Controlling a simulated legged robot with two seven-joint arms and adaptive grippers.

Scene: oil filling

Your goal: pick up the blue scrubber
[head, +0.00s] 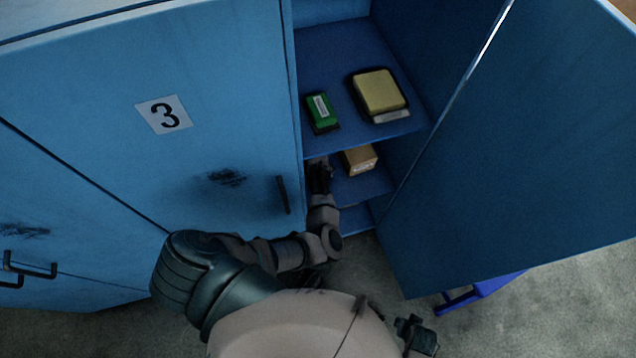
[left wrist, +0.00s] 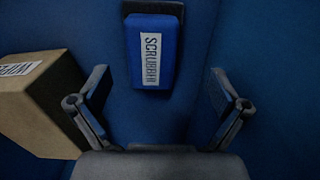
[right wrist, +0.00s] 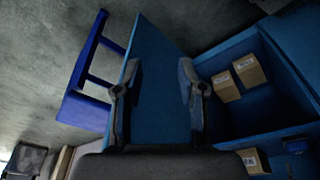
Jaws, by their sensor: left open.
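The blue scrubber (left wrist: 152,55), with a white SCRUBBER label and a dark base, shows at the top middle of the left wrist view. My left gripper (left wrist: 158,92) is open and empty, its two fingers spread on either side below the scrubber, apart from it. In the head view my left gripper (head: 319,175) reaches into the cabinet's lower shelf space, and the blue scrubber is hidden there. My right gripper (right wrist: 158,85) is open with nothing between its fingers; in the head view it shows (head: 415,335) low, outside the cabinet.
A brown box (left wrist: 38,105) stands left of the left gripper, on the lower shelf (head: 365,185). The upper shelf (head: 340,60) above it holds a green scrubber (head: 321,112) and a yellow item (head: 379,92). The open door (head: 510,150) bounds the right side; door 3 (head: 220,130) is shut.

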